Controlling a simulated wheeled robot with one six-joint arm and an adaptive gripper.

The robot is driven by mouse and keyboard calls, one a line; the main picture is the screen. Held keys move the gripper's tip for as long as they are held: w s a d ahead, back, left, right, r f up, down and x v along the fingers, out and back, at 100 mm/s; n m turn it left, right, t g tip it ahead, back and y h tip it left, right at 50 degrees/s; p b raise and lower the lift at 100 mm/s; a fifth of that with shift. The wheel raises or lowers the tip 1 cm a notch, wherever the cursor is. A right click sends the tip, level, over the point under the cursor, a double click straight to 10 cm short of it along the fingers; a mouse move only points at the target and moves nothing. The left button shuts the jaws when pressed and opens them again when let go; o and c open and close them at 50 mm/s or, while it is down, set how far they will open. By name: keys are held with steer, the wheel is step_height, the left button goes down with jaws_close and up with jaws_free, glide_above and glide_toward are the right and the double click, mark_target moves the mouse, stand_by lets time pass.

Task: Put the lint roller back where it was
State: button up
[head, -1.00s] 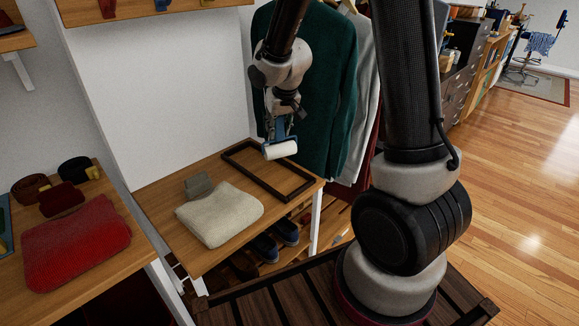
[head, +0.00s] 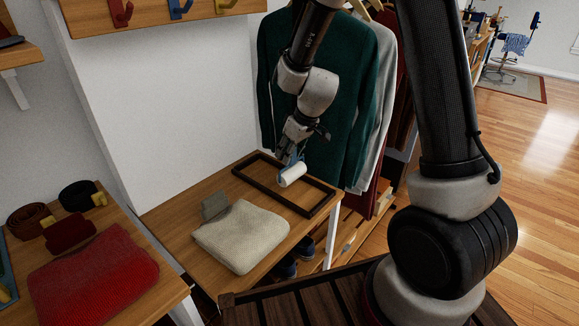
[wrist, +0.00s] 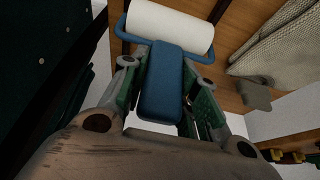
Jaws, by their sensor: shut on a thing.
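The lint roller has a white cylinder and a blue handle. It shows in the head view (head: 292,175) and large in the wrist view (wrist: 170,24). My gripper (head: 290,158) is shut on its blue handle, which lies between the two fingers (wrist: 165,85). In the head view the white roller appears over the dark rectangular frame (head: 322,207) that lies on the wooden table (head: 180,215). I cannot tell for sure whether the roller touches the surface.
A folded cream cloth (head: 242,236) and a small grey-green block (head: 214,204) lie left of the frame. Hanging clothes (head: 325,100) stand close behind. A side table with a red folded cloth (head: 95,280) is at left. Shoes (head: 285,268) sit below.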

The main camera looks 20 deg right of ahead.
steer(key=shift+f, duration=2)
steer(key=shift+f, duration=0.15)
steer(key=o, duration=0.9)
steer(key=s+d+r+m, duration=0.1)
steer(key=s+d+r, duration=0.4)
steer(key=r, duration=0.5)
steer(key=s+d+r+m, duration=0.1)
steer(key=s+d+r, duration=0.2)
steer(key=s+r, duration=0.65)
steer(key=s+d+r+m+h, duration=0.1)
steer(key=s+d+r+m, duration=0.1)
steer(key=s, duration=0.5)
steer(key=s+d+r+m+h, duration=0.1)
steer(key=s+d+r+m, duration=0.1)
steer(key=s+d+r, duration=0.2)
steer(key=s+d, duration=0.1)
steer(key=s, duration=0.2)
steer(key=shift+s+d+r+m+h, duration=0.2)
steer(key=shift+d+r+m+h, duration=0.1)
steer(key=shift+d+m, duration=0.1)
